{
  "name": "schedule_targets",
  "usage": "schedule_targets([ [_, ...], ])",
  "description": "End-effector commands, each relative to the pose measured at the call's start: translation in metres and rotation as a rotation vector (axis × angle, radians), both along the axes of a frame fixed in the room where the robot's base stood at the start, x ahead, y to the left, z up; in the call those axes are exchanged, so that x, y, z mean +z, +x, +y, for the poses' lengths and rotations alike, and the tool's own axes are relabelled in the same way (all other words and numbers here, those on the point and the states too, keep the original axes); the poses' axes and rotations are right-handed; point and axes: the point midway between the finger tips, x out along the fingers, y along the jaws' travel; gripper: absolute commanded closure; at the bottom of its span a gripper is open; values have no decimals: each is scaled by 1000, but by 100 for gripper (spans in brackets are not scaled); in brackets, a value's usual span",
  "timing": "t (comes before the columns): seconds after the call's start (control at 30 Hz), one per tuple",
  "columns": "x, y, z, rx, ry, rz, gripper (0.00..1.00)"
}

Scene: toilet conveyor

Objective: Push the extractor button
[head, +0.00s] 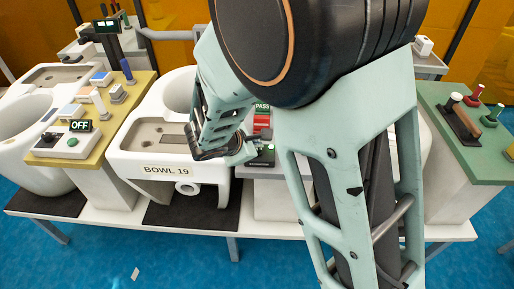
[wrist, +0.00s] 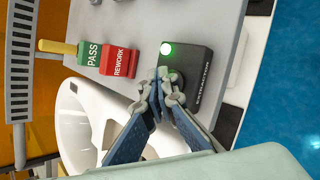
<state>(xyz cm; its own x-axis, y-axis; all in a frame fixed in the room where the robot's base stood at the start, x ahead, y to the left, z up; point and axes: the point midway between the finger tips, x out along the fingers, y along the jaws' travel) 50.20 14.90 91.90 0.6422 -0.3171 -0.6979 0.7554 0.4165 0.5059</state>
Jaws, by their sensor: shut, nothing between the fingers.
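The extractor box (wrist: 200,62) is dark, with "EXTRACTION" printed along one edge, in the wrist view. A green-white lamp (wrist: 167,48) is lit at its corner. A dark round button (wrist: 177,76) on the box is mostly hidden behind my fingertips. My gripper (wrist: 165,77) is shut and empty, its tips at the button; I cannot tell whether they touch it. In the head view my gripper (head: 248,152) is beside the box (head: 265,158), which my arm partly hides.
Red REWORK (wrist: 119,61) and green PASS (wrist: 90,53) blocks stand beside the box. A white bowl marked BOWL 19 (head: 165,169) sits to the left in the head view. A yellow-topped panel with an OFF display (head: 80,126) and a green-topped stand (head: 480,150) flank the area.

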Motion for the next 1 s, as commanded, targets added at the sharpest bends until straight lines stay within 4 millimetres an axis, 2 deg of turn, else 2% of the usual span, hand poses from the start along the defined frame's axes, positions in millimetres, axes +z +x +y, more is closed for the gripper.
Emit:
schedule_targets([
  [0.37, 7, 0, 0, 0, 1, -1, 100],
  [0.9, 60, 1, 0, -1, 0, -3, 100],
  [1.0, 63, 0, 0, -1, 0, -2, 100],
])
